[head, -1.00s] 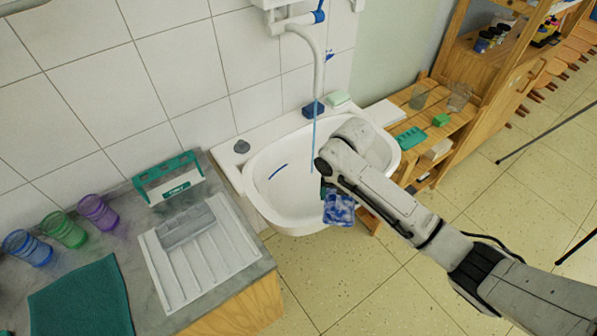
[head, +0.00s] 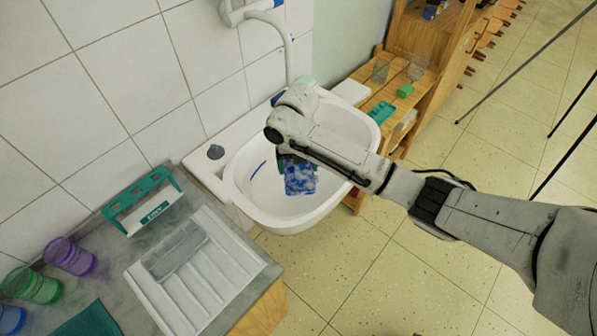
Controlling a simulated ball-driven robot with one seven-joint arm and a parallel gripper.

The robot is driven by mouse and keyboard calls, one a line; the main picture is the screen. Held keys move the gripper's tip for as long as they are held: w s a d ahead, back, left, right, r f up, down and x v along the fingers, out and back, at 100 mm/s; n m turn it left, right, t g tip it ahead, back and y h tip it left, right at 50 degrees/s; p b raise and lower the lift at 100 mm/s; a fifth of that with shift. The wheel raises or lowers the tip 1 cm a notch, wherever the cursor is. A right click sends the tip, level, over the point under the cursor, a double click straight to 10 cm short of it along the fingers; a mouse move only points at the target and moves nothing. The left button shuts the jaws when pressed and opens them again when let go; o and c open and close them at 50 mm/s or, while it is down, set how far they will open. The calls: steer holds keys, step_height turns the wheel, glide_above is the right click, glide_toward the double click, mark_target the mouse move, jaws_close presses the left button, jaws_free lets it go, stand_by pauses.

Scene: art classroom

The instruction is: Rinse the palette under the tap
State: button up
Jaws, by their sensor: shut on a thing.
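My gripper (head: 288,157) is over the white sink basin (head: 243,190), shut on the palette (head: 300,180), a square piece blotched with blue and white. The palette hangs below the fingers inside the outline of the basin. Its contact with the basin cannot be told. The fingers are mostly hidden by my wrist. The white tap (head: 290,50) comes down from the wall behind my wrist. Its lower end and any water stream are hidden now.
Left of the sink, a grey counter (head: 105,258) holds a ribbed white tray (head: 160,300), a green-and-white rack (head: 143,203), coloured tumblers (head: 70,257) and a green cloth (head: 90,322). A wooden shelf (head: 385,95) with small items stands right. Thin dark poles (head: 520,70) cross the right side.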

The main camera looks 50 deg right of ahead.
steer(key=w+d+b, duration=0.1)
steer(key=w+d+f+b, duration=0.1)
steer(key=w+b, duration=0.1)
steer(key=w+d+b, duration=0.1)
steer(key=d+b, duration=0.1)
steer(key=shift+w+f, duration=0.35)
steer(key=shift+w, duration=0.05)
steer(key=shift+w+d+f+b, duration=0.15)
steer(key=shift+w+d+b, duration=0.55)
steer(key=shift+w+b, duration=0.4)
steer(key=shift+w+d+f+b, duration=0.1)
steer(key=shift+w+d+b, duration=0.65)
steer(key=shift+b, duration=0.5)
steer(key=shift+s+d+p, duration=0.3)
steer(key=shift+d, duration=0.05)
steer(key=shift+w+a, duration=0.3)
steer(key=shift+s+d, duration=0.35)
